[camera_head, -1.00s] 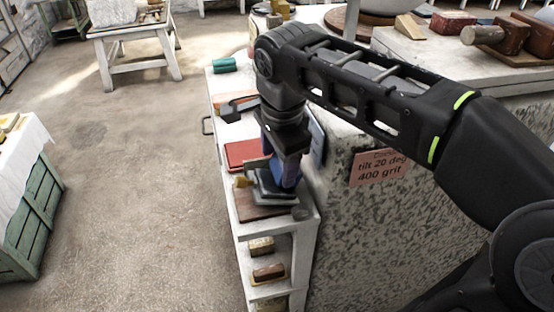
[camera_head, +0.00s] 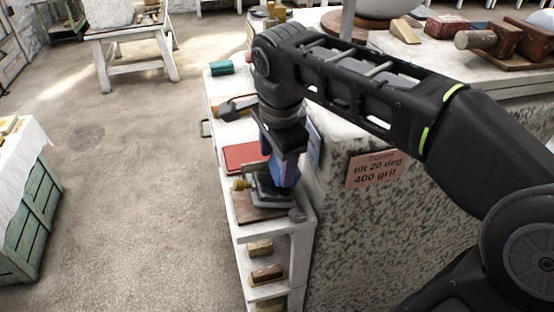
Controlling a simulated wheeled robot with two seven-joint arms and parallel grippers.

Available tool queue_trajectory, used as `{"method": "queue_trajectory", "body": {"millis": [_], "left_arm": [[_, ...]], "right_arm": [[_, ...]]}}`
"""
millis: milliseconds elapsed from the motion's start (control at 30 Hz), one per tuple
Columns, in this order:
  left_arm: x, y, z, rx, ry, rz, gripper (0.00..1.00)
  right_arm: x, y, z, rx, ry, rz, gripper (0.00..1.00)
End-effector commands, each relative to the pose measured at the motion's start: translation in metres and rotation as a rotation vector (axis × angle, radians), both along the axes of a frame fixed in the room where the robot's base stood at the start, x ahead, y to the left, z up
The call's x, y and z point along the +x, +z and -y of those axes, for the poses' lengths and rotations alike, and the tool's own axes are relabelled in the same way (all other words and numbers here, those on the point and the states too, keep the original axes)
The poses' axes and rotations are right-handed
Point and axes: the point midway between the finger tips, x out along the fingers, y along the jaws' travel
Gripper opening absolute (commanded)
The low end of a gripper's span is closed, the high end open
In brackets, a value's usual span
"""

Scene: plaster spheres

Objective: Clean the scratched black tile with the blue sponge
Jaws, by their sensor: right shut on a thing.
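My right gripper (camera_head: 277,166) points down over the white shelf unit and is shut on the blue sponge (camera_head: 285,173). The sponge's lower end is at or just above a dark slab (camera_head: 268,197), which looks like the black tile; I cannot tell whether they touch. The slab lies on a brown board (camera_head: 246,209) at the near end of the shelf top. Scratches on the slab are too small to see, and the gripper and sponge hide part of it. My left gripper is out of view.
The white shelf unit (camera_head: 236,231) also bears a red flat item (camera_head: 243,155) and a teal block (camera_head: 222,68). A speckled stone block (camera_head: 345,240) with a pink note (camera_head: 375,170) stands close on the right. Open floor lies to the left.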

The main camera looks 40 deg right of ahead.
Motion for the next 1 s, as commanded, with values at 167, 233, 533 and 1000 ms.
{"method": "queue_trajectory", "body": {"millis": [167, 233, 533, 1000], "left_arm": [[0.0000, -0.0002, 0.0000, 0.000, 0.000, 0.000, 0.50], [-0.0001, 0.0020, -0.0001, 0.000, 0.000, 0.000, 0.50], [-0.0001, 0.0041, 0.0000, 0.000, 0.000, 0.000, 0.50], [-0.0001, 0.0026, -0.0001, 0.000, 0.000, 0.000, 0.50]], "right_arm": [[0.0043, 0.0050, 0.0028, -0.009, 0.000, 0.023, 0.00], [0.0047, 0.0068, 0.0023, -0.013, 0.003, 0.021, 0.00], [0.0051, 0.0080, 0.0005, -0.023, 0.006, 0.013, 0.00], [0.0052, 0.0066, -0.0004, -0.021, 0.007, 0.013, 0.00]]}}
